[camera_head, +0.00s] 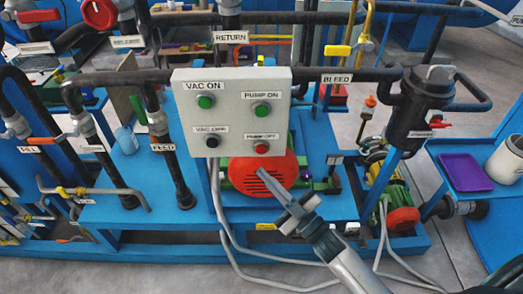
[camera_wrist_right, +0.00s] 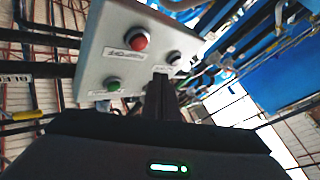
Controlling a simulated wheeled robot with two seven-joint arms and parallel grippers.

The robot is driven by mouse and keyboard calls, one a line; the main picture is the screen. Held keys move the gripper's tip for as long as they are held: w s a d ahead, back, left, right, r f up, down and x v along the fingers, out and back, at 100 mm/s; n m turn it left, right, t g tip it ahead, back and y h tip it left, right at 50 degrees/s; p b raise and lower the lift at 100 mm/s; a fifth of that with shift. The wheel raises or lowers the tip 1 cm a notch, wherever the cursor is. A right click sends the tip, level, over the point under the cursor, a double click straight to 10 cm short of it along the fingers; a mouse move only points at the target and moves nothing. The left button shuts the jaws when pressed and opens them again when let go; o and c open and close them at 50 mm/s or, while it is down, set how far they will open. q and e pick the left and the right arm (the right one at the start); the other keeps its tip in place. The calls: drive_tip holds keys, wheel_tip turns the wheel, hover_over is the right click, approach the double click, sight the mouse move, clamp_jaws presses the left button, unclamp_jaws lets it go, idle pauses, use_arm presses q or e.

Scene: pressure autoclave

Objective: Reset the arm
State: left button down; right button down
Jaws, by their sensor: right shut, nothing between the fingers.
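My right arm comes in from the lower right in the head view. Its gripper (camera_head: 264,177) is shut and empty, with the fingers in front of the red round motor (camera_head: 245,180) and just below the control box. In the right wrist view the closed dark fingers (camera_wrist_right: 160,82) point toward the face of the grey control box (camera_wrist_right: 112,52). I cannot tell from these views whether they touch it. My left gripper is not in view.
The grey control box (camera_head: 232,90) carries VAC ON and PUMP ON buttons, a black button and a red button (camera_head: 261,147). Dark pipes and a black canister (camera_head: 415,115) surround it. A purple tray (camera_head: 465,172) lies at right. Grey cables run below.

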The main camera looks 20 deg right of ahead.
drive_tip(key=shift+f, duration=0.1)
idle(0.4)
drive_tip(key=d+f+m+g+h+b, duration=0.1)
drive_tip(key=d+f+m+g+h, duration=0.15)
drive_tip(key=f, duration=0.95)
drive_tip(key=d+f+m+g+h+b, duration=0.1)
drive_tip(key=d+f+m+h, duration=0.15)
drive_tip(key=f, duration=0.95)
drive_tip(key=s+d+f+g+h, duration=0.1)
drive_tip(key=s+f, duration=0.2)
drive_tip(key=f, duration=0.3)
drive_tip(key=s+f+m+g+h+b, duration=0.1)
drive_tip(key=s+f+g, duration=0.15)
drive_tip(key=f, duration=0.35)
drive_tip(key=s+d+f+h, duration=0.1)
drive_tip(key=s+f, duration=0.3)
drive_tip(key=f, duration=0.3)
drive_tip(key=s+f+m+g+b, duration=0.1)
drive_tip(key=s+f+g, duration=0.2)
drive_tip(key=s+f, duration=0.5)
drive_tip(key=s+d+f+g+h+b, duration=0.1)
drive_tip(key=s+f+g, duration=0.3)
drive_tip(key=s+f, duration=0.5)
drive_tip(key=s+f+m+g+b, duration=0.1)
drive_tip(key=s+f+g, duration=0.3)
drive_tip(key=s, duration=1.7)
wheel_tip(320, 180, down, 5)
drive_tip(key=shift+s+d+r+m+h, duration=0.1)
drive_tip(key=shift+s+d+m+h, duration=0.2)
drive_tip(key=shift+s+h, duration=0.1)
